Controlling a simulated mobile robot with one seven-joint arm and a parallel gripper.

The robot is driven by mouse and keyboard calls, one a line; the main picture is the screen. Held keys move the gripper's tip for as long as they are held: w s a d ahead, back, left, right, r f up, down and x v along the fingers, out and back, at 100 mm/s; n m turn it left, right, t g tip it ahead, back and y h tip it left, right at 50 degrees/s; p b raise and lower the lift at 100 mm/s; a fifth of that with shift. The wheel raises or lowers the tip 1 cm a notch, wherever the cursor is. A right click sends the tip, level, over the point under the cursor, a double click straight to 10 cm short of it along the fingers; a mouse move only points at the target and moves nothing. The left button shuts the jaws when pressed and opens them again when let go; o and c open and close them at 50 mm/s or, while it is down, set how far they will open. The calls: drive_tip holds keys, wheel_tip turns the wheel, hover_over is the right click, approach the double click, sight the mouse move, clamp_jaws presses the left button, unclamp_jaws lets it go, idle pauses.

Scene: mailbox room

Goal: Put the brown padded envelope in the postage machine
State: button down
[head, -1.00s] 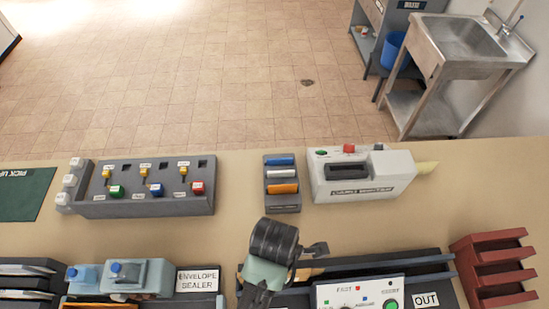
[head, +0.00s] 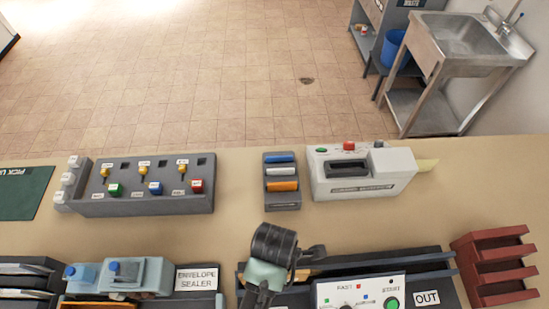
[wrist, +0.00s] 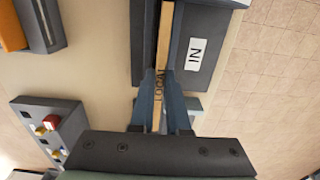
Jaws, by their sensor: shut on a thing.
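My gripper (wrist: 160,105) is shut on the brown padded envelope (wrist: 165,35), which shows as a narrow tan strip with dark lettering between the fingers. The strip runs up the wrist view alongside the dark channel of the postage machine (wrist: 205,75), next to its IN label. I cannot tell how deep it sits there. In the head view, the postage machine (head: 357,292) is at the bottom right, with a white panel, a green START button and an OUT label. My wrist is over its left end, hiding the fingertips and most of the envelope there.
The envelope sealer (head: 140,278) is to the left, and a red rack (head: 495,268) stands to the right. Behind are a grey switch box (head: 145,205), a small coloured-roll holder (head: 282,200) and a white label machine (head: 360,178). Bare counter lies between the rows.

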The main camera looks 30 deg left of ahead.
drive_tip(key=shift+f, duration=0.1)
drive_tip(key=shift+f+b, duration=0.85)
drive_tip(key=shift+f, duration=0.6)
drive_tip(key=c, duration=0.8)
unclamp_jaws()
drive_tip(key=shift+r, duration=0.1)
wheel_tip(320, 180, up, 7)
drive_tip(key=p, duration=0.8)
